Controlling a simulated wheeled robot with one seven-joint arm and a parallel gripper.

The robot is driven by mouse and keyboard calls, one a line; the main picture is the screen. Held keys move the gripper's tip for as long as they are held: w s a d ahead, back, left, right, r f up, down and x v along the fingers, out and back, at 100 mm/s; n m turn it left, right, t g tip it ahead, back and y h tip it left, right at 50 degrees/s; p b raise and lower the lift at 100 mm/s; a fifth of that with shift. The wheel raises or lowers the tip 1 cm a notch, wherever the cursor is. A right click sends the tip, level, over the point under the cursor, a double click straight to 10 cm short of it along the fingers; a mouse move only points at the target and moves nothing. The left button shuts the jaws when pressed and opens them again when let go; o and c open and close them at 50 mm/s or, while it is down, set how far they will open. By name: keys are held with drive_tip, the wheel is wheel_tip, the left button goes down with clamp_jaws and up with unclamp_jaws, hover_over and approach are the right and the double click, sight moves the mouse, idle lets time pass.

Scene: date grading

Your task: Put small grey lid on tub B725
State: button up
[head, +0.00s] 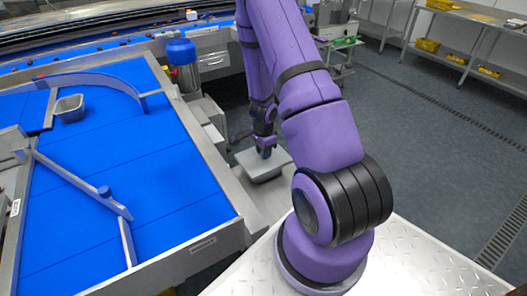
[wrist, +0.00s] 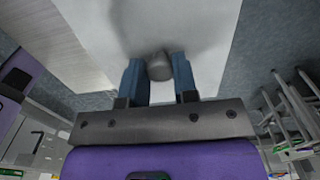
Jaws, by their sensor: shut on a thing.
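My gripper (head: 265,152) points down beside the blue belt table. In the wrist view its two blue fingers (wrist: 159,78) are closed on the round grey knob (wrist: 158,68) of the small grey lid (wrist: 115,25). In the head view the lid (head: 279,158) is a pale flat top with a narrow darker side below it. I cannot tell whether it sits on a tub there or hangs free. A small grey open tub (head: 70,109) stands on the blue belt at the upper left. No B725 marking is readable.
The blue belt (head: 120,150) has grey walls, a curved guide (head: 105,78) and a diagonal bar (head: 80,182). A blue-topped cylinder (head: 181,52) stands at its far corner. Open floor (head: 400,130) lies to the right, with shelves bearing yellow trays (head: 428,45) beyond.

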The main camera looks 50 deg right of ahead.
drive_tip(key=shift+f, duration=0.65)
idle(0.6)
drive_tip(key=o, duration=1.4)
drive_tip(key=shift+c, duration=0.2)
drive_tip(key=shift+r, duration=0.15)
drive_tip(key=shift+r, duration=3.35)
